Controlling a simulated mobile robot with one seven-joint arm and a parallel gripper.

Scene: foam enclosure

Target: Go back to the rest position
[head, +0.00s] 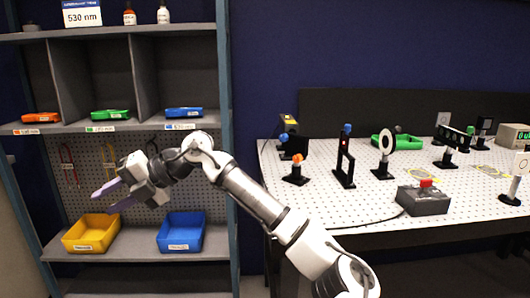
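My gripper (108,198) is in front of the shelf unit on the left side of the head view. Its two pale fingers point left and a little down, with a gap between them, and nothing shows between them. It hangs above the yellow bin (90,246) and left of the blue bin (181,250), in front of the pegboard. My arm reaches up from the lower right of the view to it.
The shelf unit (40,128) holds orange, green and blue trays (184,113) on its middle shelf. Bottles (163,14) stand on top. At right, a perforated optics table (350,207) carries several mounts, a grey box with a red button (423,198) and a green tray (396,141).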

